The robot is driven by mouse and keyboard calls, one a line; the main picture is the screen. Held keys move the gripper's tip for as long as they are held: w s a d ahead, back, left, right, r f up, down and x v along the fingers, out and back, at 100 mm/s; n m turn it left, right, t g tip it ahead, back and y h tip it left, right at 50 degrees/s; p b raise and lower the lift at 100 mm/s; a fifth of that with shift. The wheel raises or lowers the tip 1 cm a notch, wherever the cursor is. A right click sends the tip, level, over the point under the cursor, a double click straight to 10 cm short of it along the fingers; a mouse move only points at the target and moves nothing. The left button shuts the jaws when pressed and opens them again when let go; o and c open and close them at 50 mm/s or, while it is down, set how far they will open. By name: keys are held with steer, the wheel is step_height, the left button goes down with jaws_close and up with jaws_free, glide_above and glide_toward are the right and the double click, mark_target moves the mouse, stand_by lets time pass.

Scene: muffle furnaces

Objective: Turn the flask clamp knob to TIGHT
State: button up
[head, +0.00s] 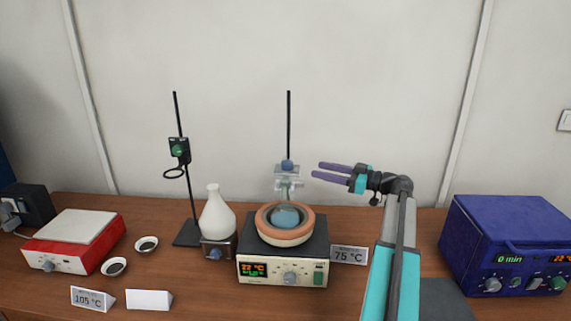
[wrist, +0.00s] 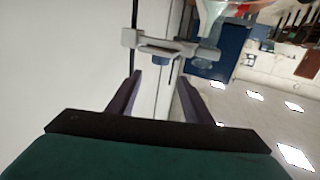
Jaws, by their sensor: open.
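The flask clamp (head: 288,184) is pale grey and grips a dark upright rod (head: 289,120) behind the hotplate. Its blue knob (head: 287,165) sits at its top, level with my fingers. My gripper (head: 317,170) is open and empty, its two purple fingers pointing left toward the knob with a gap between. In the wrist view the clamp (wrist: 165,45) lies beyond the fingertips of my gripper (wrist: 158,78). A small dark blue part, probably the knob, shows under the clamp there. I cannot read any TIGHT mark or the knob's setting.
Below the clamp, a round bath (head: 271,236) with a blue flask (head: 286,216) sits on the hotplate (head: 281,272). Left stand a white flask (head: 216,214) and another stand with a green knob (head: 179,151). A blue furnace (head: 508,235) is at right. The air around my gripper is clear.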

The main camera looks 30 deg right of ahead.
mark_target(287, 162)
steer(key=shift+o, duration=0.4)
steer(key=shift+p+x, duration=0.3)
steer(key=shift+x, duration=0.55)
steer(key=p+x, duration=0.4)
steer(key=x, duration=0.8)
steer(key=shift+a, duration=0.1)
steer(key=shift+c, duration=0.3)
steer(key=c, duration=1)
